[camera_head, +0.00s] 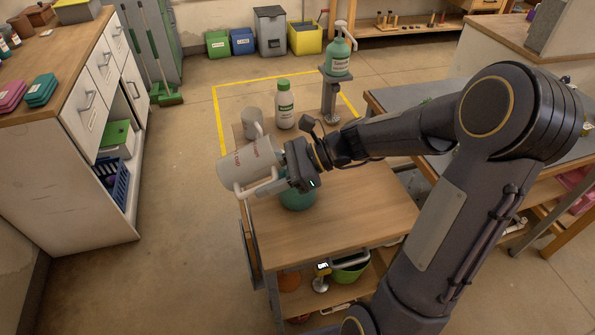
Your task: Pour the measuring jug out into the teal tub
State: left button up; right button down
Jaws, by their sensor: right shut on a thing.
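The measuring jug (243,165) is a pale grey-white cylinder with red markings. It is tilted well over, above the left edge of a wooden-topped cart. My right gripper (278,179) is shut on the jug, at its handle side. The teal tub (297,201) sits on the cart top, below and right of the jug, partly hidden by my right gripper and wrist. The inside of the tub is mostly hidden. I cannot see any liquid or stream. My left gripper is not in view.
A grey cup (252,123) and a white bottle with a green cap (285,108) stand behind the jug on the cart. A teal pump bottle (338,60) stands on a post beyond. The cart's wooden top (360,215) is clear at front right.

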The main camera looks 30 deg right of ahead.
jog(key=shift+d+r+y+b, duration=0.1)
jog(key=shift+r+y+b, duration=0.1)
jog(key=shift+y+b, duration=0.5)
jog(key=shift+s+d+r+t+y+b, duration=0.25)
jog(key=shift+d+b, duration=0.1)
jog(key=shift+d, duration=0.1)
jog(key=shift+s+d+r+t+y+b, duration=0.15)
jog(key=shift+d+y+b, duration=0.1)
jog(key=shift+d+b, duration=0.15)
dwell(0.9)
jog(key=shift+s+d+r+t+y+b, duration=0.1)
jog(key=shift+d+r+t+y+b, duration=0.15)
jog(key=shift+y, duration=0.4)
jog(key=shift+s+d+r+t+y+b, duration=0.1)
jog(key=shift+d+t+y+b, duration=0.2)
jog(key=shift+y, duration=0.35)
dwell(0.9)
